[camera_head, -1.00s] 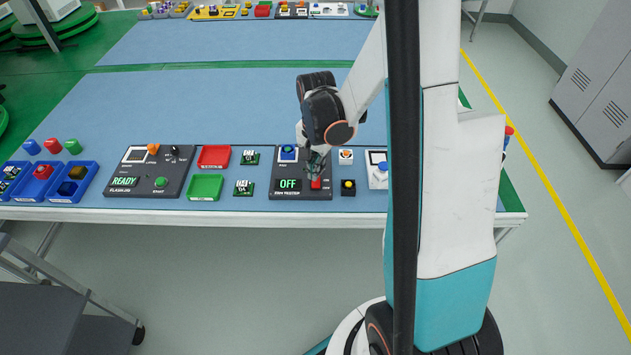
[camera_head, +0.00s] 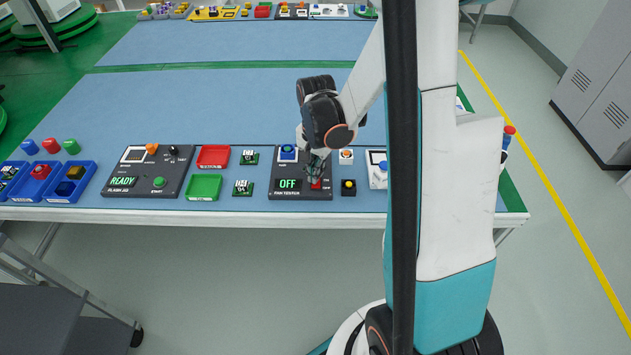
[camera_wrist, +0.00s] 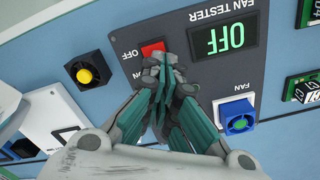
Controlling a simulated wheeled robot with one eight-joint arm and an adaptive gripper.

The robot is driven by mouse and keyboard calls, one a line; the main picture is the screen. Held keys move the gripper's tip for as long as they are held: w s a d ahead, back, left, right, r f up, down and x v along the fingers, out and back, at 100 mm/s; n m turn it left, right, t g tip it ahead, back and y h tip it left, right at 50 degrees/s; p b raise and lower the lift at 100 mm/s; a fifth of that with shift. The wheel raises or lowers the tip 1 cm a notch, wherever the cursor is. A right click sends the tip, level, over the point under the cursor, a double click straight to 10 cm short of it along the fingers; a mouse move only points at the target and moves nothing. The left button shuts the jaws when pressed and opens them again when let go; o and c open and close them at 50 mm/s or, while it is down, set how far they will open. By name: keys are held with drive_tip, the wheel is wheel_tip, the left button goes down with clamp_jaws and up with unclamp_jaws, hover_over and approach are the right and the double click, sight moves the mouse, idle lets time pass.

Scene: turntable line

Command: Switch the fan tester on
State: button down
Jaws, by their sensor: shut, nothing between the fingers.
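The fan tester (camera_head: 283,165) is a dark panel near the front edge of the blue table. Its display (camera_wrist: 223,35) reads OFF in green. Its red switch (camera_wrist: 153,49) shows between OFF and ON labels in the wrist view, partly hidden by my fingertips. A blue fan (camera_wrist: 240,124) sits in a white frame on the panel. My gripper (camera_wrist: 164,62) is shut and empty, its fingertips at the edge of the red switch. I cannot tell if they touch it.
A yellow button on a black box (camera_head: 348,187) stands just right of the tester. Green circuit boards and a green tray (camera_head: 204,186) lie to its left, beside the flash panel (camera_head: 118,170) reading READY.

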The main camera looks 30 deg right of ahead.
drive_tip(key=shift+f, duration=0.15)
drive_tip(key=shift+r+p, duration=2.4)
drive_tip(key=shift+r, duration=1.2)
